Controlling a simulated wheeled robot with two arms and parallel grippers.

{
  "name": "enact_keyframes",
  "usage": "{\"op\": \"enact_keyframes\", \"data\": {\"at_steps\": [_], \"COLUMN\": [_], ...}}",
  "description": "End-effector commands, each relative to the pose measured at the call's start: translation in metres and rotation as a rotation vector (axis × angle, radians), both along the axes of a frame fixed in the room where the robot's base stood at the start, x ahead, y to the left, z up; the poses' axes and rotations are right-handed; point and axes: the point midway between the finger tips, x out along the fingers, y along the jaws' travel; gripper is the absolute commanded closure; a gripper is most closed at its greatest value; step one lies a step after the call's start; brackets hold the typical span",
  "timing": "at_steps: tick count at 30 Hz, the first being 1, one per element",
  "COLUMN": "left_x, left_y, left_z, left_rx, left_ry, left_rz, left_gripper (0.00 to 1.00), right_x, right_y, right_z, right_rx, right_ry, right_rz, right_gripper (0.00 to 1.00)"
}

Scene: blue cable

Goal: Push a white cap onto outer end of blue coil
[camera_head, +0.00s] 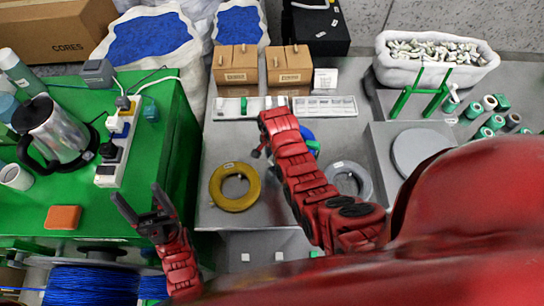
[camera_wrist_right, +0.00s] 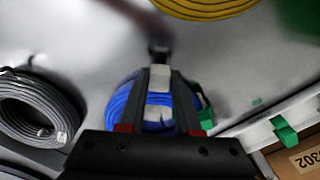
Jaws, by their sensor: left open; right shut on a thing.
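The blue coil (camera_head: 307,133) is partly hidden behind my right arm in the head view. In the right wrist view the blue coil (camera_wrist_right: 118,103) lies behind the fingers, and its outer end cannot be made out. My right gripper (camera_wrist_right: 160,76) is shut on a small white cap (camera_wrist_right: 159,78), held in front of the coil; I cannot tell whether they touch. Two more white caps (camera_head: 245,257) (camera_head: 279,256) lie apart near the table's front. My left gripper (camera_head: 141,198) is open and empty beside the green table.
A yellow coil (camera_head: 215,188) and a grey coil (camera_head: 364,178) lie on either side. Cardboard boxes (camera_head: 235,64) and a white rack (camera_head: 325,106) stand behind. A kettle (camera_head: 62,127) and power strip (camera_head: 112,158) occupy the green table (camera_head: 95,212). A round plate (camera_head: 418,150) is at right.

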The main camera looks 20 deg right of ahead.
Motion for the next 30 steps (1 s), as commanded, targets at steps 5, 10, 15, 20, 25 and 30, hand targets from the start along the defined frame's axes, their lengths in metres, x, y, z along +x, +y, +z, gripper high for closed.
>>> {"op": "enact_keyframes", "data": {"at_steps": [5,10,15,20,25,30], "left_x": [0.0000,-0.0001,0.0000,0.0000,0.0000,0.0000], "left_y": [0.0000,0.0000,0.0000,0.0000,0.0000,0.0000], "left_z": [-0.0052,-0.0055,-0.0053,-0.0059,-0.0073,-0.0076], "left_rx": [0.000,0.000,0.000,0.000,0.000,0.000], "left_ry": [0.000,0.000,0.000,0.000,0.000,0.000], "left_rz": [0.000,0.000,0.000,0.000,0.000,0.000], "left_gripper": [0.27,0.27,0.27,0.27,0.27,0.27], "right_x": [0.0001,-0.0001,-0.0001,0.0000,-0.0001,-0.0001], "right_y": [0.0000,0.0000,0.0000,0.0000,0.0000,0.0000], "right_z": [-0.0033,-0.0030,-0.0029,-0.0034,-0.0048,-0.0051], "right_rx": [0.000,0.000,0.000,0.000,0.000,0.000], "right_ry": [0.000,0.000,0.001,0.000,0.000,0.000], "right_rz": [0.000,0.000,0.000,0.000,0.000,0.000], "right_gripper": [1.00,1.00,1.00,1.00,1.00,1.00]}}
